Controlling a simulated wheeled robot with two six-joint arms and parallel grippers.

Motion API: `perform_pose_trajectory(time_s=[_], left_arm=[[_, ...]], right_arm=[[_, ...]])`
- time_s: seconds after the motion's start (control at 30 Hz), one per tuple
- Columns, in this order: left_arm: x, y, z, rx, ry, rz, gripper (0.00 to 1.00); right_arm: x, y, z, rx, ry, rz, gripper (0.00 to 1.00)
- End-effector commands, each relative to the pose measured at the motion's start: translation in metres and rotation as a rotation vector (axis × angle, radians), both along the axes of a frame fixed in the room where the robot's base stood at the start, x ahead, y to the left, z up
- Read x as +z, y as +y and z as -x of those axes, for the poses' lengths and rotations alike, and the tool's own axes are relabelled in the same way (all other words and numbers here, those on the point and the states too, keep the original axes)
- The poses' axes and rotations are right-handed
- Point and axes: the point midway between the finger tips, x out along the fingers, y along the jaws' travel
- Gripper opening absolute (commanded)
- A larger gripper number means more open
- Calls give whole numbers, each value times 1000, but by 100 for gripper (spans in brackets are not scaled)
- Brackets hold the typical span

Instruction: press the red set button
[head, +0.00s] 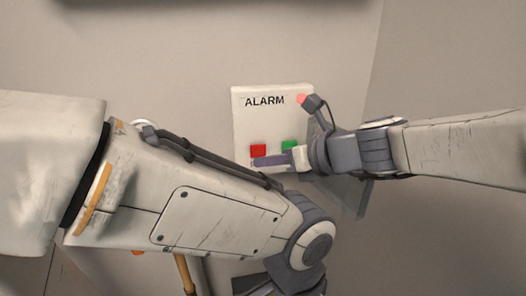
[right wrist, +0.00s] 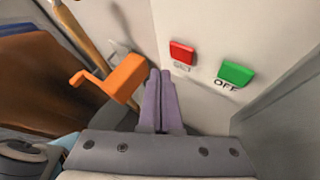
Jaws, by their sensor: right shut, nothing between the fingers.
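The red set button (head: 258,150) is on the left of the white ALARM panel (head: 243,115), beside a green button (head: 289,145). In the right wrist view the red button (right wrist: 181,54) is right of my fingertips, and the green button (right wrist: 236,73) has OFF under it. My right gripper (head: 257,162) is shut and empty, its purple fingers pointing left across the panel just below the red button. Its shut fingers (right wrist: 160,75) also show in the right wrist view; contact with the panel cannot be told. My left arm crosses the foreground; its gripper is not visible.
A lit red lamp (head: 302,99) sits at the panel's upper right. In the right wrist view an orange bracket-like object (right wrist: 122,78) and a wooden pole (right wrist: 82,28) are left of my fingers. A grey wall surface is at the right.

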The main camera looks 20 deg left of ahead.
Motion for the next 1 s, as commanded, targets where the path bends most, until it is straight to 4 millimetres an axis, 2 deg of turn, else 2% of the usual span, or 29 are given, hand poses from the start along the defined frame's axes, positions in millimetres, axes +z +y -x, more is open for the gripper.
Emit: perform_pose_trajectory(time_s=[0.37, 1.0], left_arm=[[-5, 0, 0, 0, 0, 0, 62], [-5, 0, 0, 0, 0, 0, 62]], right_arm=[[0, -19, 28, 0, 0, 0, 0], [0, -20, 29, 0, 0, 0, 0]])
